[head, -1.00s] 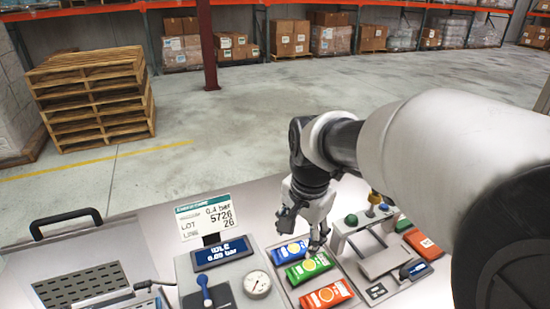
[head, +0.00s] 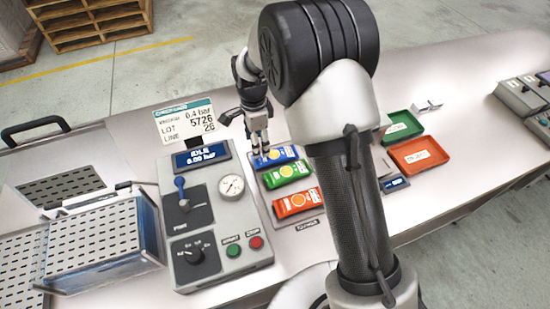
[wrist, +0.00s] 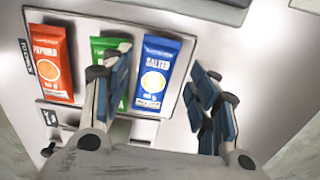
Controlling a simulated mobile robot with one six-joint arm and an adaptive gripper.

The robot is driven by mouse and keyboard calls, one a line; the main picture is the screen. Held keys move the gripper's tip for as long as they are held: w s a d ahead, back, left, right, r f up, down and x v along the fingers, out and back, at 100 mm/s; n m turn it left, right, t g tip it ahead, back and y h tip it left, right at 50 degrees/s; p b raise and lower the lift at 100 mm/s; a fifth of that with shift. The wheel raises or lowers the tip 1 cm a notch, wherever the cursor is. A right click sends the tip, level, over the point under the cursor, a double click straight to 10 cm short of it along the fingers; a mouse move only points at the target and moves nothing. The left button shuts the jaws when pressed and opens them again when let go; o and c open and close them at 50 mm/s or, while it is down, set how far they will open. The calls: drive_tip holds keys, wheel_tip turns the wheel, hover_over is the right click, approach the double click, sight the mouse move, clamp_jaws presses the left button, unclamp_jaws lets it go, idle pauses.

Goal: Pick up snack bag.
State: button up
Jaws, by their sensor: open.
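Three snack bags lie side by side in a grey tray (head: 262,193): a blue one marked SALTED (head: 275,157), a green one (head: 287,173) and an orange-red one marked PAPRIKA (head: 297,202). The wrist view shows the blue bag (wrist: 154,75), the green bag (wrist: 106,48), partly hidden by a finger, and the PAPRIKA bag (wrist: 53,62). My gripper (head: 260,146) is at the far side of the blue bag. In the wrist view my gripper (wrist: 160,85) is open and empty, with the blue bag appearing between its fingers. Its height above the bag is unclear.
A control box with a gauge (head: 231,186) and a display sign (head: 187,122) stand left of the bags. A green tray (head: 402,126) and a red tray (head: 418,154) lie to the right. A perforated metal box (head: 98,228) is at the left.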

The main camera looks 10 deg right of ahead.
sight(259, 160)
wheel_tip(259, 160, down, 9)
drive_tip(key=b, duration=0.2)
drive_tip(key=shift+w+b, duration=0.1)
drive_tip(key=shift+b, duration=0.3)
drive_tip(key=shift+r, duration=0.1)
drive_tip(key=c, duration=0.7)
